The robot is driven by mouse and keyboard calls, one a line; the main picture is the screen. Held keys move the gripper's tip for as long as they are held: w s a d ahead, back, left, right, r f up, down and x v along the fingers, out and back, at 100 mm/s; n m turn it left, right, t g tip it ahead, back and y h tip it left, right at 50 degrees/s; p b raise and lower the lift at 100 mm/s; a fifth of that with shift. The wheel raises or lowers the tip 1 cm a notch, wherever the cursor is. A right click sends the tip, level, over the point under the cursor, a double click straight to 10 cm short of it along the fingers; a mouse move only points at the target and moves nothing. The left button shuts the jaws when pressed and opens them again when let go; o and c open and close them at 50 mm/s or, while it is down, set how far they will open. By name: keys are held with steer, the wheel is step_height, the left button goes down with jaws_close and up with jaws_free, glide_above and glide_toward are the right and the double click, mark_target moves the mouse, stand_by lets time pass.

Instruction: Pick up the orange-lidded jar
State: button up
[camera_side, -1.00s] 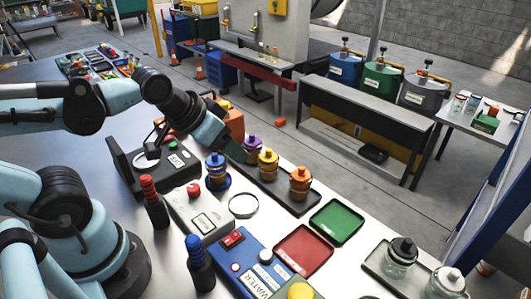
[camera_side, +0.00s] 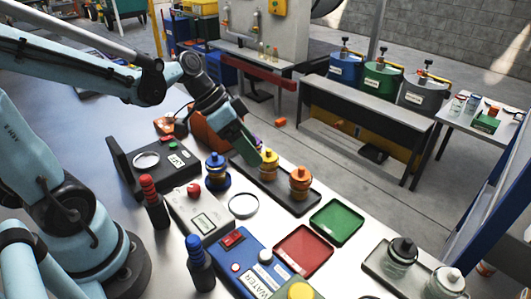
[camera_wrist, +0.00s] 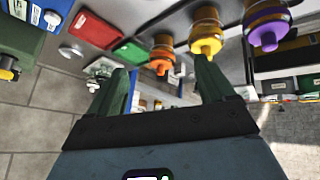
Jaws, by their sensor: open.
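The orange-lidded jar (camera_side: 299,180) stands upright at the near right end of a black tray (camera_side: 272,193). Its body looks amber, and it also shows in the wrist view (camera_wrist: 161,52), between and beyond my fingertips. The yellow-lidded jar (camera_side: 269,162) stands beside it on the tray and shows in the wrist view (camera_wrist: 206,38). The purple-lidded jar is mostly hidden behind my gripper in the side view but clear in the wrist view (camera_wrist: 268,33). My gripper (camera_side: 253,153) is tilted down near the yellow and purple jars. Its green fingers (camera_wrist: 161,68) are apart and empty.
A blue-lidded jar (camera_side: 216,167) stands left of the tray. A red tray (camera_side: 303,251) and a green tray (camera_side: 337,222) lie nearby. Black and white lidded glass jars (camera_side: 401,260) stand at right. Bottles and panel boxes crowd the near side.

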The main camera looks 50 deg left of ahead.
mark_target(298, 172)
steer(key=w+a+f+m+h, duration=0.1)
steer(key=w+a+m+h, duration=0.25)
steer(key=m+h, duration=0.35)
steer(key=shift+m+y, duration=0.3)
steer(key=shift+y, duration=0.1)
steer(key=x, duration=1.2)
steer(key=shift+w+d+f, duration=0.25)
steer(key=shift+c, duration=0.3)
steer(key=c, duration=1.2)
steer(key=shift+o, duration=0.2)
steer(key=shift+r, duration=0.15)
